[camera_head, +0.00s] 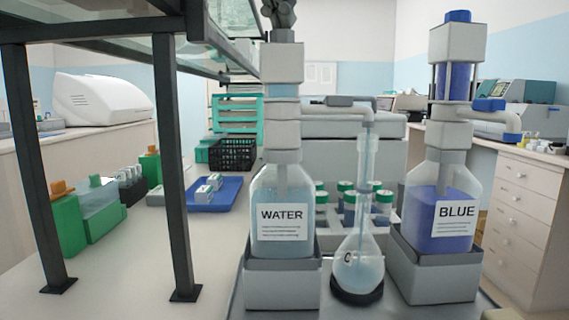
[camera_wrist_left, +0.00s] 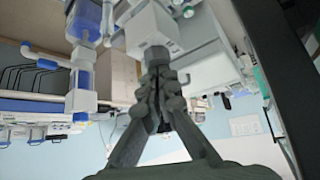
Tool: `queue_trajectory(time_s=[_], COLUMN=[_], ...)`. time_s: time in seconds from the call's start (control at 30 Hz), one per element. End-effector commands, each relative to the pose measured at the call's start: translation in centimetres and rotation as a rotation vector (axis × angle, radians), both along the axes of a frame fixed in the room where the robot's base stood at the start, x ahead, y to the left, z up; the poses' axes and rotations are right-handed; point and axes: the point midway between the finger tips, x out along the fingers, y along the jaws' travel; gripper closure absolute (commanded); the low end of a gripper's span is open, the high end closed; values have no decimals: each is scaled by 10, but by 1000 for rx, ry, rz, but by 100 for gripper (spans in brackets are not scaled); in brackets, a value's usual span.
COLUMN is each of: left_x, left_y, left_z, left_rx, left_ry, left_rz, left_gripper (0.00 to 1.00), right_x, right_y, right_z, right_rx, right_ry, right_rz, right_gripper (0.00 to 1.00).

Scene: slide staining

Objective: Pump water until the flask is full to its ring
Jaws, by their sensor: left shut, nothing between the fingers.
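The water dispenser bottle (camera_head: 262,219), labelled WATER, stands upright in a grey holder with clear liquid inside. Its pale pump head (camera_head: 282,62) stands above it, with a spout reaching right over the flask. The glass flask (camera_head: 345,245) stands on a dark round base under the spout; pale liquid shows in its bulb, but I cannot clearly read the level against the ring. My left gripper (camera_head: 280,12) is shut and empty, fingers down at the top of the pump head; contact is unclear. Its fingers (camera_wrist_left: 160,95) also show in the left wrist view. My right gripper is out of view.
The blue dispenser bottle (camera_head: 431,190) stands right of the flask. Green-capped bottles (camera_head: 384,199) are behind it. A blue tray (camera_head: 225,192), black basket (camera_head: 232,154) and green containers (camera_head: 67,226) lie left. A dark shelf frame (camera_head: 172,160) stands on the left.

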Motion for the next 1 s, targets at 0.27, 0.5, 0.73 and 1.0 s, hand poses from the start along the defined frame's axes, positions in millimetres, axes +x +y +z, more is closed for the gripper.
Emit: queue_trajectory(time_s=[0.27,0.5,0.73,1.0], left_x=[-1,-1,0,0], left_y=[0,0,0,0], left_z=[-14,-13,-15,-16], left_rx=[5,5,6,7], left_ry=[5,6,7,7], left_rz=[-2,-2,-2,-2], left_gripper=[100,100,100,100], right_x=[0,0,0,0], right_y=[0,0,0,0], right_z=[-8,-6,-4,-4], right_rx=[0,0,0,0], right_ry=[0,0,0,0], right_rz=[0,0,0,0], right_gripper=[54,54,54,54])
